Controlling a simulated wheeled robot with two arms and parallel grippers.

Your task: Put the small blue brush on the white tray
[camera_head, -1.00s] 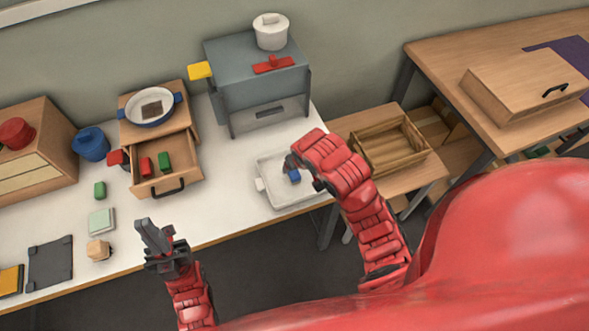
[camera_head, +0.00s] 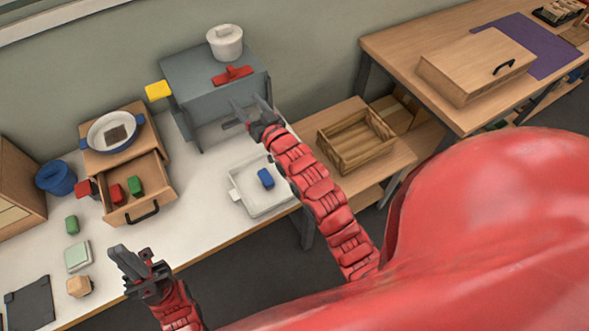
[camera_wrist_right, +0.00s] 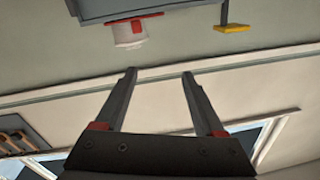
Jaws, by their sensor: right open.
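The small blue brush (camera_head: 265,178) lies on the white tray (camera_head: 243,207), inside its rim. It shows as a small blue block; its bristles cannot be made out. My right gripper (camera_head: 247,108) is open and empty, in front of the grey box-shaped unit, above and apart from the brush and tray. The right wrist view shows its two spread fingers (camera_wrist_right: 160,72) with nothing between them. My left gripper (camera_head: 120,255) hangs near the table's front edge at the left, far from the tray. Whether its jaws are open is unclear.
The grey unit (camera_head: 205,72) with a white pot (camera_head: 225,42) and a red piece on top stands behind the tray. An open drawer (camera_head: 122,213) holds red and green blocks. A wooden crate (camera_head: 352,145) stands to the right. The white table between drawer and tray is clear.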

